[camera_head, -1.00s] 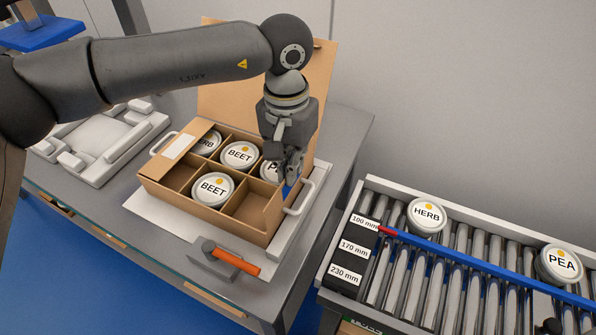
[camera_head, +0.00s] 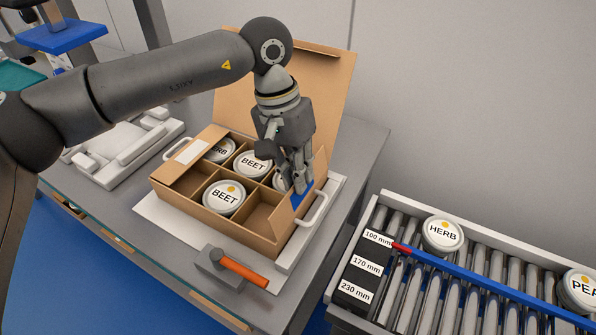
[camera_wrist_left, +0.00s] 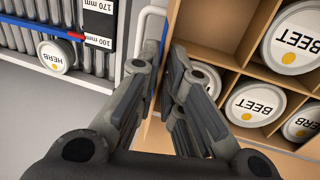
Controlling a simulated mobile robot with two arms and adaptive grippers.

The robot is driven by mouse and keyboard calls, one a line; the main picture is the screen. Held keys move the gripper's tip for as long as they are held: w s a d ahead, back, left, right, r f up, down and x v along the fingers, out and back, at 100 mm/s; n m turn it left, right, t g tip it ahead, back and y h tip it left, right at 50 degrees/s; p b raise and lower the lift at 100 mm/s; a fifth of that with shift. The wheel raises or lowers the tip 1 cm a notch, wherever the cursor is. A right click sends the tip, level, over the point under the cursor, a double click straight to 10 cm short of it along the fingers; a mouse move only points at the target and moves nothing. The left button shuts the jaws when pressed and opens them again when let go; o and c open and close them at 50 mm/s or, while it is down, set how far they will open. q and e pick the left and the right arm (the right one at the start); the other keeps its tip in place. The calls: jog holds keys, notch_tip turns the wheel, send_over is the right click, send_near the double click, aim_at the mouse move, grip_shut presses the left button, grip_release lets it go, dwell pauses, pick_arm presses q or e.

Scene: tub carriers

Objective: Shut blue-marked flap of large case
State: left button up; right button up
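The large case (camera_head: 225,228) is a brown cardboard box with dividers and several white tubs; its tall back lid (camera_head: 325,85) stands up. The flap at its right end (camera_head: 319,170) stands up and carries a blue mark (camera_head: 302,195). My left gripper (camera_head: 298,184) points down at this flap, its fingertips at the blue mark. In the left wrist view the fingers (camera_wrist_left: 167,60) are close together with a narrow gap; whether the flap is pinched between them is unclear. The left-end flap (camera_head: 190,152), with a white label, lies folded inward. My right gripper is out of view.
The case stands on a white tray (camera_head: 165,217) with raised handles on the grey table.

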pick_arm(q)
jog(key=shift+o, duration=1)
jog(key=v, duration=1.2)
